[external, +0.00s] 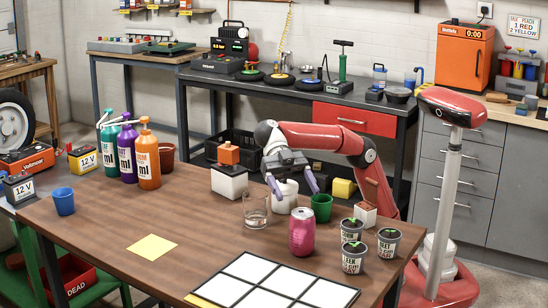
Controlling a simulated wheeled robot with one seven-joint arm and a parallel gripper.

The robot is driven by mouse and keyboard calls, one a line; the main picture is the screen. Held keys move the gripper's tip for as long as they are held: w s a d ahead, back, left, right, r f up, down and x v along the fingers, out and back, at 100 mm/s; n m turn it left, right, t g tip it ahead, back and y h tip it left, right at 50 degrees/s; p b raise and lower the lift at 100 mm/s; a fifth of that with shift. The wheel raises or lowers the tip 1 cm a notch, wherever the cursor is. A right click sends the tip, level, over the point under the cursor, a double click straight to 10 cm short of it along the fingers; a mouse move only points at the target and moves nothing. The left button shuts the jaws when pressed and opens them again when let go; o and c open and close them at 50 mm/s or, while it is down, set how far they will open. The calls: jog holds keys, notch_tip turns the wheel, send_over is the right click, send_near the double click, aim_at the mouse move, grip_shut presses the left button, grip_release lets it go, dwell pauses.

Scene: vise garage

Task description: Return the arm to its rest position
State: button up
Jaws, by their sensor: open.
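My red and grey arm (325,138) reaches out over the far edge of the brown table and bends down at the wrist. My gripper (297,193) points down with its two purple-grey fingers spread apart. It is open, and I see nothing held between the fingers. A white cup (286,197) is just below and behind the fingers in the picture. Whether the fingers touch it I cannot tell.
Near my gripper are a clear glass (256,212), pink can (302,234), green cup (321,209) and white box (229,182). Potted seedlings (354,256) stand at right, bottles (148,160) at left. The table's left front is mostly clear.

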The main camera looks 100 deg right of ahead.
jog(key=shift+r, duration=0.25)
